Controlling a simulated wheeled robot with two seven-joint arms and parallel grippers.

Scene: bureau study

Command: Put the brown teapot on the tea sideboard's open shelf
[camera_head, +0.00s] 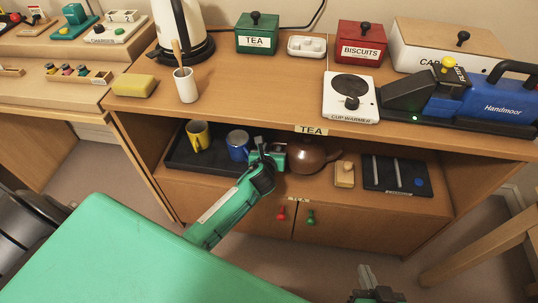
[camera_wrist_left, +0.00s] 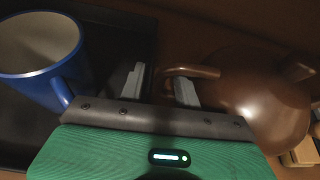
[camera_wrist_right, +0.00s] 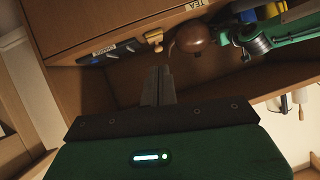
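The brown teapot (camera_head: 312,156) is on the tea sideboard's open shelf (camera_head: 290,185), between the dark tray and a small wooden block. It looks upright, and its underside is hidden. My left gripper (camera_head: 268,158) reaches into the shelf at the teapot's left side. In the left wrist view its fingers (camera_wrist_left: 160,88) are apart, and the handle of the teapot (camera_wrist_left: 262,98) curves over the right finger into the gap. The fingers do not close on it. My right gripper (camera_head: 378,285) is low in front of the sideboard; its fingers (camera_wrist_right: 159,86) are together and empty.
A dark tray (camera_head: 180,160) with a yellow mug (camera_head: 198,136) and a blue mug (camera_head: 237,145) is left of my left gripper. A wooden block (camera_head: 344,174) and a black board (camera_head: 396,175) lie right of the teapot. The sideboard top (camera_head: 240,85) overhangs the shelf.

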